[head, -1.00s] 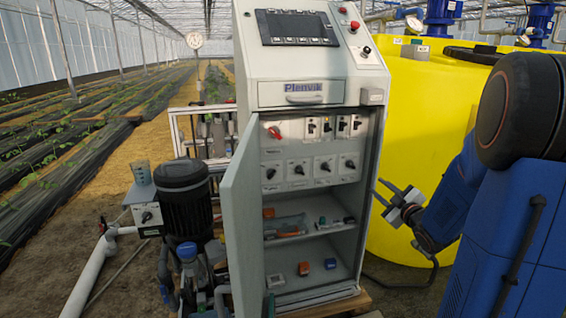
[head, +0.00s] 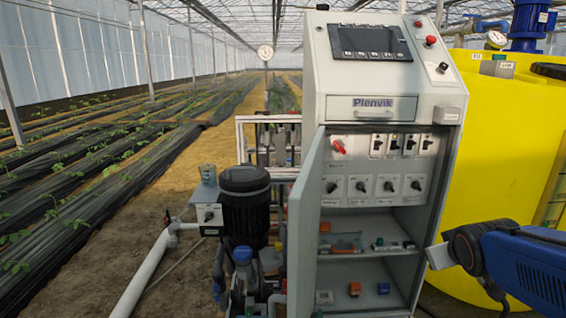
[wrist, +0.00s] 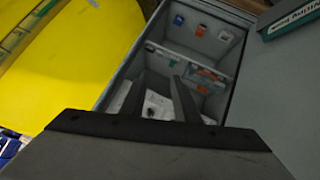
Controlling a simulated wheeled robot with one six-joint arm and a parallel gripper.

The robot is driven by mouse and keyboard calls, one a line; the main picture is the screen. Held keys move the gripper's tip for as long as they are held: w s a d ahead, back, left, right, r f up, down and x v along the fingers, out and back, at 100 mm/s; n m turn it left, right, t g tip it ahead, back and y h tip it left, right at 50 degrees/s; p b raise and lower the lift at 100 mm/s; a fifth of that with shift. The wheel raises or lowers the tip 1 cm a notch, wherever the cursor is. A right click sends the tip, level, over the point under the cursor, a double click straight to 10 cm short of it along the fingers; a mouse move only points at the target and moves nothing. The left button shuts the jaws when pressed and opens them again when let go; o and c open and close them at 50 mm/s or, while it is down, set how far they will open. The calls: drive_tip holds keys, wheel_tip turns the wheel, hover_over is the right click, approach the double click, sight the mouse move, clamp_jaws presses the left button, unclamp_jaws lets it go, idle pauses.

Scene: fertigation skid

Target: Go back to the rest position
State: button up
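My gripper (wrist: 157,80) is open and empty, with its two dark fingers apart in the wrist view. The gripper is in front of the right side of the grey control cabinet (head: 384,107), whose door (head: 306,225) stands open at the left. In the wrist view the fingers overlap the picture of the open compartment; whether they reach inside cannot be told.
Small orange, blue and green parts lie on the cabinet's shelves. A yellow tank (head: 510,140) stands close behind my arm at the right. A black pump (head: 245,205) and white pipe (head: 150,270) stand at the left. The dirt path (head: 180,190) further left is clear.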

drive_tip(key=s+a+f+g+y, duration=0.1)
drive_tip(key=s+a+g, duration=0.1)
drive_tip(key=s+a, duration=0.3)
drive_tip(key=s+a+f+m+g+y, duration=0.1)
drive_tip(key=s+a, duration=0.4)
drive_tip(key=s, duration=0.8)
drive_tip(key=shift+s+a+f+m+g+y, duration=0.15)
drive_tip(key=shift+a+f+m+g+y, duration=0.25)
drive_tip(key=shift+g, duration=0.5)
drive_tip(key=shift+d, duration=0.15)
